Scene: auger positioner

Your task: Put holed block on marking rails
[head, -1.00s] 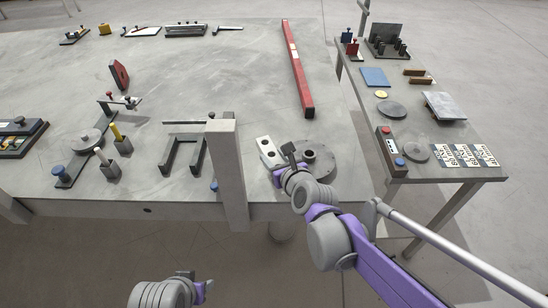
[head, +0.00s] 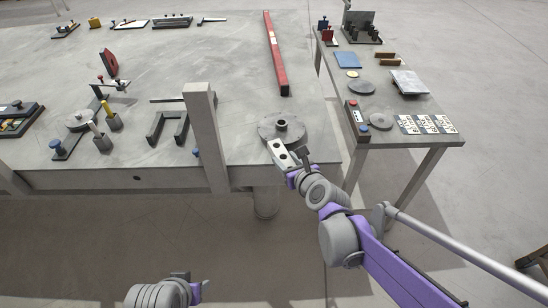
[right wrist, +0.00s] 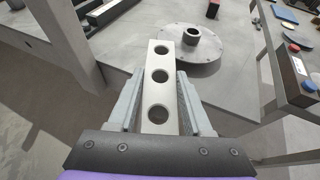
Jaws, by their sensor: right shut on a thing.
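The holed block is a pale bar with a row of three round holes (head: 281,153). In the right wrist view the block (right wrist: 160,62) lies lengthwise between the two fingers. My right gripper (head: 294,166) is shut on it, at the table's front edge beside the round flanged plate. A dark U-shaped frame with two parallel bars (head: 156,128), apparently the marking rails, lies on the table left of the post. The block is apart from it. My left gripper (head: 199,289) is low in the head view, away from the table; its fingers are barely visible.
A square grey post (head: 205,135) stands at the table's front edge between the block and the U-shaped frame. The round flanged plate (head: 270,132) lies just behind the block. A long red bar (head: 276,55) lies farther back. The middle of the grey table (head: 190,70) is clear.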

